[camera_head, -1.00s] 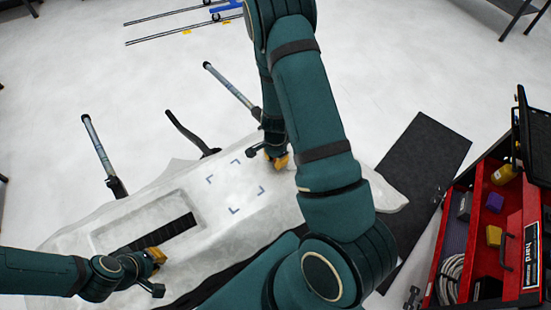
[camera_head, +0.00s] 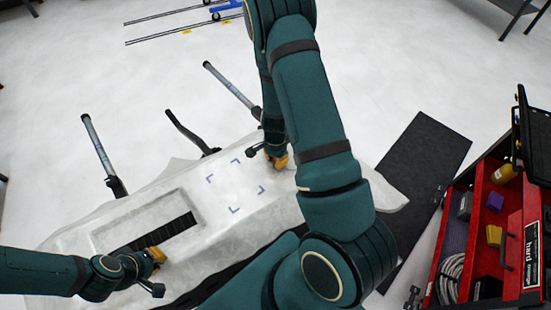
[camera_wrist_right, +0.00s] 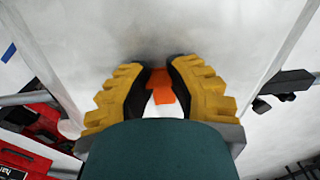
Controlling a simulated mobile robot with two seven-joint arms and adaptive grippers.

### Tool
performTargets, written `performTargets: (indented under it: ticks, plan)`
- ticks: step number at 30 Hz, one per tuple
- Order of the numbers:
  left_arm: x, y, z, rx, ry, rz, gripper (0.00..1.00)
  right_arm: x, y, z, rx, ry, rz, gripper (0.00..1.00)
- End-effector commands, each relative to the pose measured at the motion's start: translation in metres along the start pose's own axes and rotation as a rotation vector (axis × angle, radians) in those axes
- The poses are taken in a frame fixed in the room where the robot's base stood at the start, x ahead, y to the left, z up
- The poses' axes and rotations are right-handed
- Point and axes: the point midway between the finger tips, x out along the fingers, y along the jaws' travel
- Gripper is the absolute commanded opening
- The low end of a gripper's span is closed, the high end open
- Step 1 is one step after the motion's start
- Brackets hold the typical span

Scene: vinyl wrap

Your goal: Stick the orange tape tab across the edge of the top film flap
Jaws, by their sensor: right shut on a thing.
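The orange tape tab (camera_wrist_right: 160,78) shows in the right wrist view between the yellow fingers of my right gripper (camera_wrist_right: 158,88), which is shut on it. The tab lies close to a pale film-covered surface; I cannot tell if it touches. In the head view my right gripper (camera_head: 277,160) is at the far side of the white film-covered part (camera_head: 215,205), right of the blue corner marks, and the tab is hidden there. My left gripper (camera_head: 156,256) is at the near left, by the dark slotted opening; its finger gap is not clear. I cannot single out the top film flap's edge.
A red toolbox (camera_head: 490,230) with small items stands at the right, beside a dark mat (camera_head: 425,155). Grey-handled stand posts (camera_head: 98,145) rise behind the part. The floor beyond is mostly clear. My right arm covers part of the work.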

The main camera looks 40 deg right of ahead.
Motion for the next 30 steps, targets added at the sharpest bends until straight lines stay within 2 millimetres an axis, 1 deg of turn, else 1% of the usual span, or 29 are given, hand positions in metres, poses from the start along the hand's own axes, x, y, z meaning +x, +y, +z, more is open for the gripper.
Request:
performTargets:
  ticks: [2,3,4,5,14,17,20,22,30]
  plan:
    - [0.0,0.0,0.0,0.0,0.0,0.0,0.0,0.0,0.0,0.0,0.0,0.001,0.0,0.09]
    - [0.0,0.0,0.0,0.0,0.0,0.0,0.0,0.0,0.0,0.0,0.0,0.001,0.0,0.34]
    - [0.0,0.0,0.0,0.0,0.0,0.0,0.0,0.0,0.0,0.0,0.0,0.001,0.0,0.44]
    - [0.0,0.0,0.0,0.0,0.0,0.0,0.0,0.0,0.0,0.0,0.0,0.0,0.001,0.52]
    - [0.0,0.0,0.0,0.0,0.0,0.0,0.0,0.0,0.0,0.0,0.0,0.0,0.0,0.52]
    - [0.0,0.0,0.0,0.0,0.0,0.0,0.0,-0.004,0.0,0.0,-0.001,0.001,-0.001,0.52]
    - [0.0,0.0,0.0,0.0,0.0,0.0,0.0,-0.014,-0.001,0.0,-0.002,0.001,-0.003,0.52]
    - [0.0,0.0,0.0,0.0,0.0,0.0,0.0,-0.026,-0.001,0.0,-0.003,0.001,-0.003,0.52]
    - [0.0,0.0,0.0,0.0,0.0,0.0,0.0,-0.081,-0.001,0.0,-0.003,0.002,-0.004,0.52]
